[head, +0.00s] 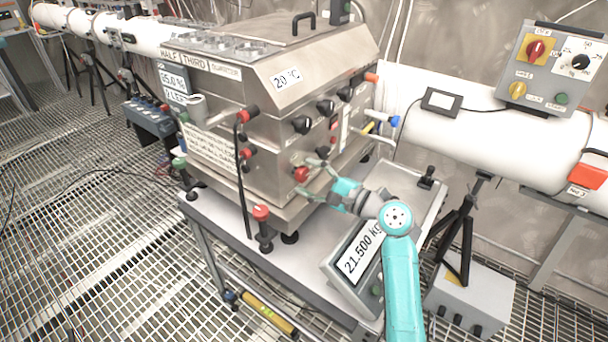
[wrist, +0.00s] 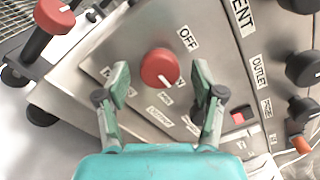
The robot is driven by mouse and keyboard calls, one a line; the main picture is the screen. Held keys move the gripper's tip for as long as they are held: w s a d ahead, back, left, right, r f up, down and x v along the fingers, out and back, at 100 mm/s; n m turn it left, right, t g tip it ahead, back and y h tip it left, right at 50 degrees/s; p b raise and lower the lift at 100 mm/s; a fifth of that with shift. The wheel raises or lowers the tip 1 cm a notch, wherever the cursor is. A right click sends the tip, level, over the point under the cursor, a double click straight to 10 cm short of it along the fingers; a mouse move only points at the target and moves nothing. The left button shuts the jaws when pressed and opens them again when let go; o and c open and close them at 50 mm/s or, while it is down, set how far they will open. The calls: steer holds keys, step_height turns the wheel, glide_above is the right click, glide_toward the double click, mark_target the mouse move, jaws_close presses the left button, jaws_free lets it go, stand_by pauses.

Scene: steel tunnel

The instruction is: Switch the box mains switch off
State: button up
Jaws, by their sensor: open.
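The box is a large steel cabinet (head: 262,80) on a bench. Its mains switch seems to be the red round knob (head: 301,174) low on the front panel. In the wrist view the red knob (wrist: 160,68) has a white mark on its lower right side, while an OFF label (wrist: 188,38) lies to its upper right. The mark does not point at OFF. My gripper (head: 316,178) is open in front of the panel. In the wrist view its two fingers (wrist: 161,84) stand left and right of the knob, apart from it.
A scale display reading 21.500 kg (head: 362,250) stands on the bench below my arm. Black knobs (head: 301,124) and a small red button (wrist: 240,117) sit to the right on the panel. A red-topped valve (head: 261,213) stands at the bench's front left.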

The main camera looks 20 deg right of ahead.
steer(key=shift+x, duration=0.85)
steer(key=c, duration=1.1)
steer(key=shift+c, duration=0.3)
